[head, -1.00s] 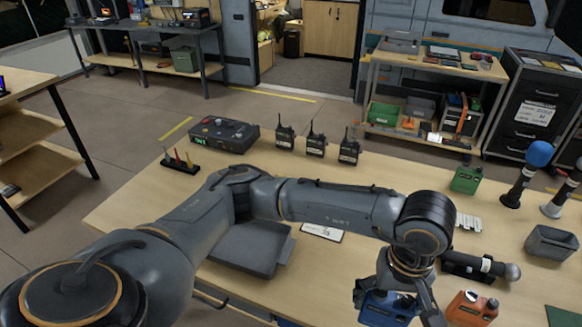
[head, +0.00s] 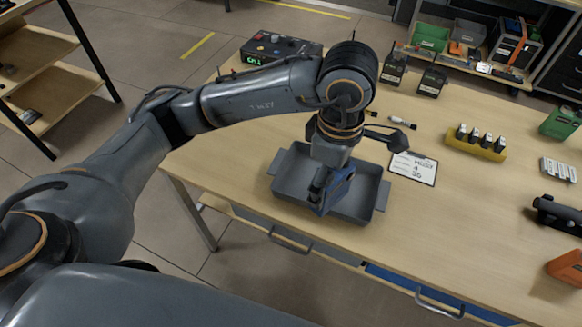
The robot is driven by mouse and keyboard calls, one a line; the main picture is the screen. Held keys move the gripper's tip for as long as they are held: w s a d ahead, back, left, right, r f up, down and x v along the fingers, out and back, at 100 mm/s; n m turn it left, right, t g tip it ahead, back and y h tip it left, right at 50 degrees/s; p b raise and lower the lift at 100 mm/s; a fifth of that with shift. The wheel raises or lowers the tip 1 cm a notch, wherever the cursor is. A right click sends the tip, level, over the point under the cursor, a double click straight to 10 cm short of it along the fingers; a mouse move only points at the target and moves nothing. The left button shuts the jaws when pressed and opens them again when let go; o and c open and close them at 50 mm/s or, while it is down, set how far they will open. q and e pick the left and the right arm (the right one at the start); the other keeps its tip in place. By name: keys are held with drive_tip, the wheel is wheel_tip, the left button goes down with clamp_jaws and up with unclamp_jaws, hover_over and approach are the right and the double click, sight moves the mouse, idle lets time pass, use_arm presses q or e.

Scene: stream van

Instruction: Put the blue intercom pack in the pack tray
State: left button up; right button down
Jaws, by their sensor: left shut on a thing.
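The blue intercom pack (head: 339,190) is held by my left gripper (head: 330,178), which is shut on it. The pack hangs tilted over the grey pack tray (head: 290,184), inside its outline as seen from the head. I cannot tell whether the pack touches the tray floor. The tray lies near the front edge of the table with a handle on each side. My wrist hides part of the tray's back wall and part of the pack. My right gripper is not in view.
A clipboard card (head: 414,168) lies right of the tray. A yellow holder (head: 476,147), a green pack (head: 559,123) and an orange pack (head: 567,267) are farther right. Black radios (head: 432,82) and a control box (head: 281,47) stand at the back.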

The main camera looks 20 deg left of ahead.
use_arm(q)
drive_tip(key=w+a+f+p, duration=0.1)
drive_tip(key=w+a+f, duration=0.1)
drive_tip(key=w+f, duration=0.1)
drive_tip(key=w+a+f+p, duration=0.1)
drive_tip(key=w+a+f, duration=0.2)
drive_tip(key=w, duration=0.1)
drive_tip(key=w+a+f+p, duration=0.2)
drive_tip(key=w+a+f, duration=0.1)
drive_tip(key=w+f, duration=0.1)
drive_tip(key=shift+w+a, duration=0.1)
drive_tip(key=shift+w, duration=0.1)
wheel_tip(320, 180, down, 2)
drive_tip(key=shift+f+p, duration=0.15)
drive_tip(key=shift+p, duration=0.55)
drive_tip(key=shift+f, duration=0.4)
drive_tip(key=o, duration=0.9)
drive_tip(key=shift+f+b, duration=0.1)
drive_tip(key=shift+b, duration=0.2)
drive_tip(key=o, duration=0.3)
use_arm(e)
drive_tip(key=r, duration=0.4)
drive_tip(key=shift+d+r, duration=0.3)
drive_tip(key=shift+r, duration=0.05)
